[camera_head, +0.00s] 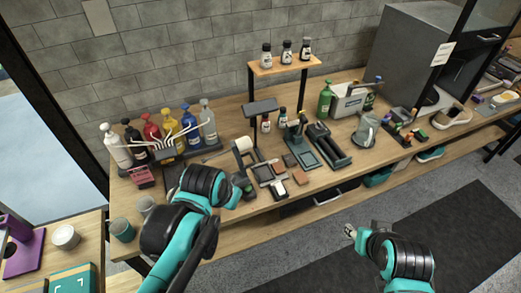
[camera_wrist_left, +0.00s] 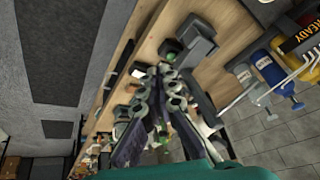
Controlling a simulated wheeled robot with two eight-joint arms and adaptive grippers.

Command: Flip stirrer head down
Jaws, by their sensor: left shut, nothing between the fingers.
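A dark grey-green stand device (camera_head: 295,142) with a raised, tilted upper part stands on the bench near the middle in the head view. It may be the stirrer, but it is too small to be sure. My left gripper (camera_head: 244,186) is over the bench's front part, left of that device and apart from it, partly hidden by my own arm. In the left wrist view my left gripper (camera_wrist_left: 165,72) is shut and empty, with bench items behind it. My right gripper (camera_head: 349,231) is over the floor in front of the bench; its fingers are too small to read.
Several coloured pump bottles (camera_head: 172,131) stand at the bench's left. A raised shelf (camera_head: 284,66) holds small bottles. A grey tray with dark rollers (camera_head: 328,145) and a glass jug (camera_head: 366,130) stand right of the device. The floor in front is clear.

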